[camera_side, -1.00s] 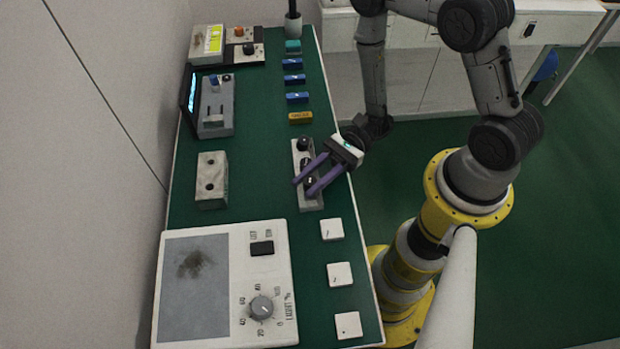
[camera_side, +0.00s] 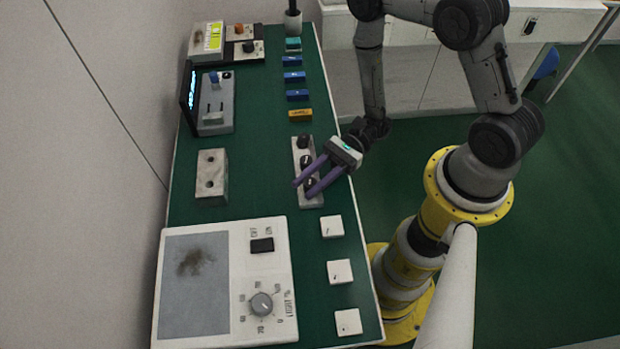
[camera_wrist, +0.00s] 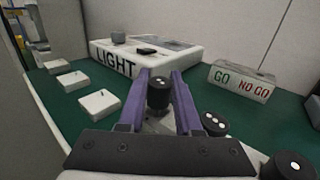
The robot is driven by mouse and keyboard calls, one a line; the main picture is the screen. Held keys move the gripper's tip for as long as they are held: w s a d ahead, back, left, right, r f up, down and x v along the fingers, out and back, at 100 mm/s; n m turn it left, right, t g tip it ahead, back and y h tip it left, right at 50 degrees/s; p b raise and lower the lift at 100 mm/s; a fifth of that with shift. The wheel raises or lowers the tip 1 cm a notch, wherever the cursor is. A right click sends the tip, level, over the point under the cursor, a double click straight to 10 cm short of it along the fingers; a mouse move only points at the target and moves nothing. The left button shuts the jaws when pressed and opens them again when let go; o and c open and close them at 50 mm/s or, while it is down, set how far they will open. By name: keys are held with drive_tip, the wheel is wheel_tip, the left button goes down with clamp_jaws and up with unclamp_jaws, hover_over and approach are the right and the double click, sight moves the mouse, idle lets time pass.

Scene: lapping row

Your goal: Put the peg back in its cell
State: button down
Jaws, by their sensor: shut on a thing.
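The peg is a short black cylinder with pale dots on its top, and it stands upright between my purple fingers in the wrist view (camera_wrist: 158,92). My gripper (camera_side: 304,190) is shut on it over the front end of a grey block (camera_side: 300,164) in the side view. Two other black dotted cylinders stand in the block, one (camera_wrist: 214,123) just beside my right finger and one (camera_wrist: 289,165) at the lower right.
A large light panel (camera_side: 278,325) with a knob and white square tiles (camera_side: 332,227) lie toward the near end. A GO/NO GO block (camera_side: 212,165) with two holes stands left. Blue and orange blocks (camera_side: 300,115) line the far right. Green table (camera_side: 255,185) is clear between.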

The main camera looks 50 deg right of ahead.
drive_tip(key=shift+f, duration=0.6)
drive_tip(key=c, duration=0.5)
unclamp_jaws()
drive_tip(key=shift+d, duration=0.1)
drive_tip(key=d, duration=0.4)
drive_tip(key=s+d, duration=0.1)
drive_tip(key=d, duration=0.8)
drive_tip(key=shift+s+d, duration=0.25)
drive_tip(key=shift+s, duration=0.05)
